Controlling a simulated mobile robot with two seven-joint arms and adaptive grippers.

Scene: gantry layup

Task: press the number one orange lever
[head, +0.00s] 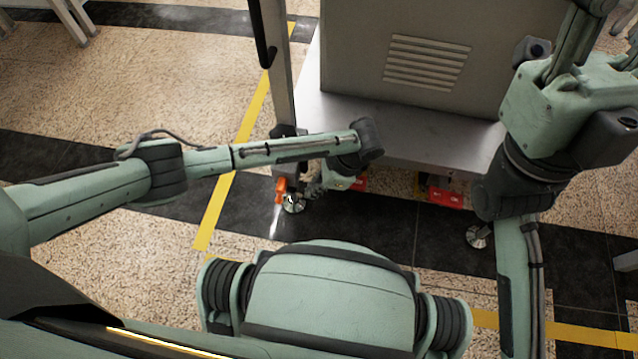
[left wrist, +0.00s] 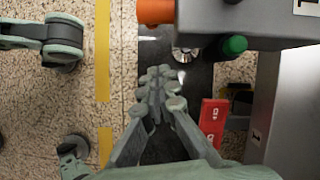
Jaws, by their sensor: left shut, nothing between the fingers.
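An orange lever (head: 281,188) sits low at the left front leg of the grey machine in the head view. In the left wrist view its orange end (left wrist: 155,11) is cut by the top edge, beside a grey housing. My left gripper (head: 311,186) is just right of the lever in the head view, partly hidden by my forearm. In the left wrist view my left gripper (left wrist: 161,84) has its fingers together, empty, and apart from the orange end. My right gripper (head: 590,35) shows only in part at the upper right; its fingertips are cut off.
A grey machine (head: 345,60) with a metal shelf (head: 400,145) stands ahead. A green knob (left wrist: 234,45), a round metal foot (left wrist: 184,54) and a red block (left wrist: 212,115) are near the left gripper. A yellow floor line (head: 215,212) runs at left over open floor.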

